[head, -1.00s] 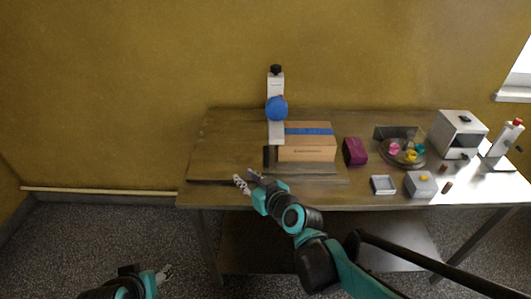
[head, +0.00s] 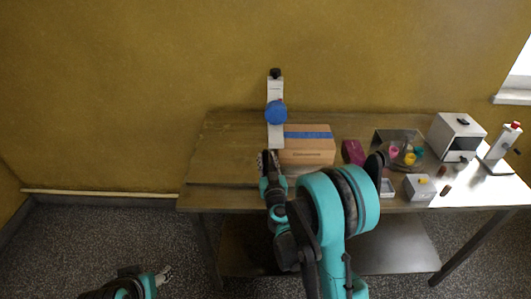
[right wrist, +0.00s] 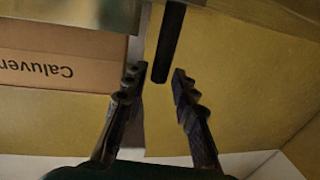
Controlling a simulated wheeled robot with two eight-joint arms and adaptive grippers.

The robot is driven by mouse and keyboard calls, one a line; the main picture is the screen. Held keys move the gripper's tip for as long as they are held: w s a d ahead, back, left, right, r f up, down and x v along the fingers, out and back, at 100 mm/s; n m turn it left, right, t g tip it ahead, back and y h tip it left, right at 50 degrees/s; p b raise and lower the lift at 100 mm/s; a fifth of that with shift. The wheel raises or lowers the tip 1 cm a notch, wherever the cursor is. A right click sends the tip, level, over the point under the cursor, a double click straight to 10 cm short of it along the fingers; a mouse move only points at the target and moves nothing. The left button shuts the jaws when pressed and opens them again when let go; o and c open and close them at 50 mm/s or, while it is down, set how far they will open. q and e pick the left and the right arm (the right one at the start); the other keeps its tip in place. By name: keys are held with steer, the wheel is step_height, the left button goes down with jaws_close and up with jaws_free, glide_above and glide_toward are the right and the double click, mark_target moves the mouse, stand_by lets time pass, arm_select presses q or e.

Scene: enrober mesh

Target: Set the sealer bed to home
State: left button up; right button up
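The sealer has a white column (head: 276,88) with a blue tape roll (head: 276,112), at the back edge of the table. A brown carton with a blue stripe (head: 308,148) lies beside the column; it also shows in the right wrist view (right wrist: 58,72). My right gripper (head: 269,158) is at the carton's left front corner. In the right wrist view its fingers (right wrist: 157,84) are open, with the end of a dark bar (right wrist: 168,42) between or just beyond the tips. I see no grip on it. My left gripper (head: 164,274) is low at the left, away from the table. The bed's surface is mostly hidden.
The table's left part (head: 222,150) is bare.

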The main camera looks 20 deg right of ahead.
mark_target(266, 155)
steer(key=shift+w+d, duration=0.2)
steer(key=shift+w, duration=1.45)
jaws_close()
